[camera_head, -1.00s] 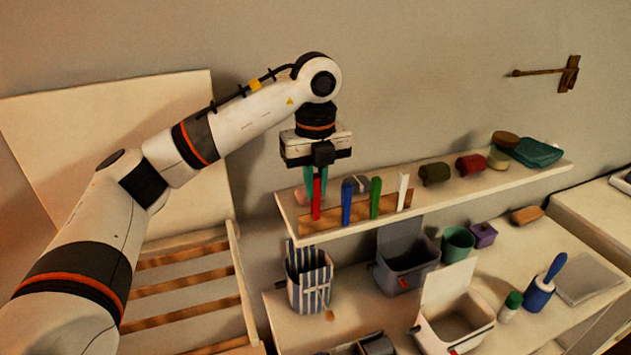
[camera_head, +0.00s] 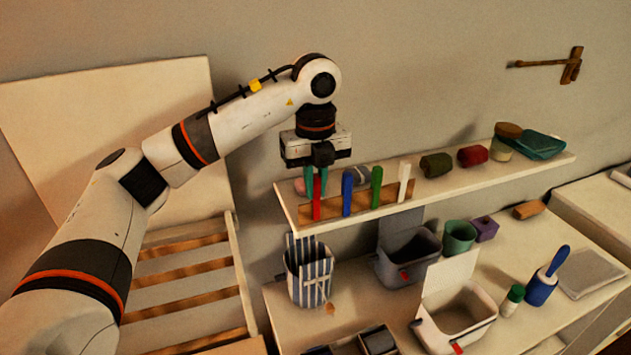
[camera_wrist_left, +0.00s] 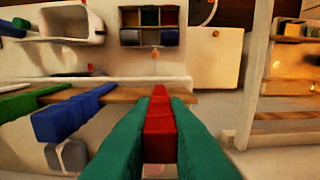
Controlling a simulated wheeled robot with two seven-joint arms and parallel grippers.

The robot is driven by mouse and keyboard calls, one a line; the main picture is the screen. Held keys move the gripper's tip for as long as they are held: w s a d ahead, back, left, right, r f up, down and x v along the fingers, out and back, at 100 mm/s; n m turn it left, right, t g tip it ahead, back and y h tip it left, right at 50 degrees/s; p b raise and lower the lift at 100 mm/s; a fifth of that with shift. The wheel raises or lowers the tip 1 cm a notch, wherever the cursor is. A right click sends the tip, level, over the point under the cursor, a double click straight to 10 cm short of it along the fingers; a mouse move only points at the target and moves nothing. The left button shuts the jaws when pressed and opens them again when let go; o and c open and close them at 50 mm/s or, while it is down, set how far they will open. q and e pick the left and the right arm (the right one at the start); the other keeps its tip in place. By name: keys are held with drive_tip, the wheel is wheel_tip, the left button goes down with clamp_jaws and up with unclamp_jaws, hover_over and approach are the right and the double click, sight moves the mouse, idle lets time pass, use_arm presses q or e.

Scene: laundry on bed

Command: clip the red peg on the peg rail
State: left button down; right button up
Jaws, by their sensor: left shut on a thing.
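The peg rail (camera_head: 332,209) is a wooden strip along the front left of the wall shelf. It also shows in the left wrist view (camera_wrist_left: 122,96). Blue (camera_head: 347,194), green (camera_head: 376,187) and white (camera_head: 404,181) pegs stand upright on it. My left gripper (camera_head: 316,184) points down at the rail's left part, its green fingers shut on the red peg (camera_head: 317,205). In the left wrist view the red peg (camera_wrist_left: 160,128) sits between the fingers, its far end overlapping the rail. I cannot tell whether it grips the rail. My right gripper is out of view.
The shelf (camera_head: 480,188) also bears rolled cloths, a jar and a teal bundle (camera_head: 540,145). Below are a striped bag (camera_head: 311,280), open bins (camera_head: 455,325), a green cup (camera_head: 459,237) and a blue lint roller (camera_head: 543,288). A slatted rack stands left.

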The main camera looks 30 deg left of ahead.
use_arm(q)
drive_tip(key=shift+f, duration=0.45)
drive_tip(key=c, duration=1.3)
unclamp_jaws()
drive_tip(key=shift+c, duration=0.2)
wheel_tip(320, 180, up, 12)
